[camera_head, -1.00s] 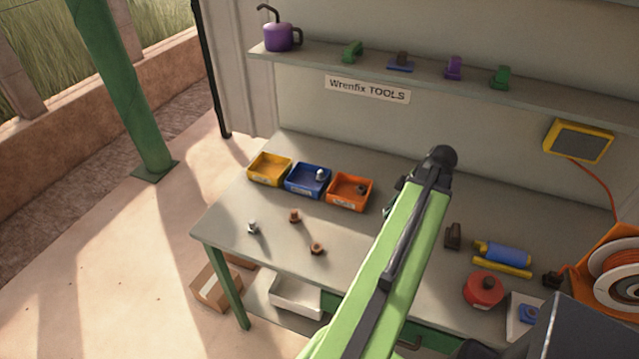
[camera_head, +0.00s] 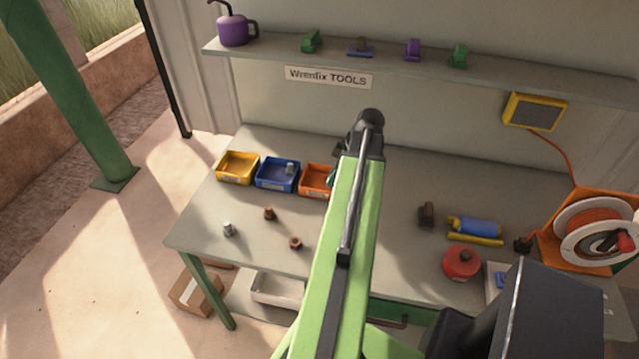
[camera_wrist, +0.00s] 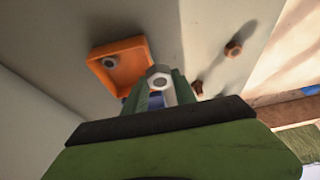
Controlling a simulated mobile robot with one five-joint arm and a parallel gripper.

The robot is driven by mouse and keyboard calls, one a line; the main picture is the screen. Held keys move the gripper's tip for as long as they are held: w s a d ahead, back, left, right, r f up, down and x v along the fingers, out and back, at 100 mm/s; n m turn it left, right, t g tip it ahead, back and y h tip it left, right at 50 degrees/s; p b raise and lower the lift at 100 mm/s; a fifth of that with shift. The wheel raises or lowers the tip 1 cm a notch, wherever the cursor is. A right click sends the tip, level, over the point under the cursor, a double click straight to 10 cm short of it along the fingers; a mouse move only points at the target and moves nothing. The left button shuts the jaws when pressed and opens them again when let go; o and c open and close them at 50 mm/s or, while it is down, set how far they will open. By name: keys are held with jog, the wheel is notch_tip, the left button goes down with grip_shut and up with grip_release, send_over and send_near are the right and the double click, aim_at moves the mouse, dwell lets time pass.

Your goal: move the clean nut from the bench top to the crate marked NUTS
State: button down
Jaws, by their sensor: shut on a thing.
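My gripper (camera_wrist: 159,98) is shut on a grey hex nut (camera_wrist: 159,76), seen in the wrist view with its bore facing the camera. In the head view my arm hides most of the gripper, which is just right of the orange crate. The orange crate (camera_head: 314,191) is partly covered there; in the wrist view the orange crate (camera_wrist: 97,55) lies left of the held nut, with a grey nut inside. The blue crate (camera_head: 275,186) holds a silver piece, and the yellow crate (camera_head: 235,180) looks empty. The crate labels are too small to read.
On the bench top (camera_head: 215,205) stand a silver piece (camera_head: 228,230) and two rusty pieces, one farther back (camera_head: 269,213) and one nearer (camera_head: 295,243). A shelf (camera_head: 385,58) runs above.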

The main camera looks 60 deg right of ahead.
jog(key=b, duration=0.6)
send_over(311, 186)
jog(key=s, duration=0.1)
jog(key=f, duration=0.7)
jog(key=shift+s+d, duration=0.1)
jog(key=shift+d, duration=0.2)
notch_tip(311, 186, down, 4)
jog(key=b, duration=0.4)
jog(key=shift+f+b, duration=0.15)
jog(key=shift+b, duration=0.15)
jog(key=c, duration=1)
grip_release()
jog(key=shift+r, duration=0.2)
jog(key=shift+r+p, duration=0.2)
jog(key=shift+p, duration=0.2)
jog(key=p+v, duration=1)
jog(key=v, duration=0.1)
jog(key=shift+s+r+p, duration=0.2)
jog(key=shift+r+p, duration=0.15)
jog(key=shift+p, duration=0.05)
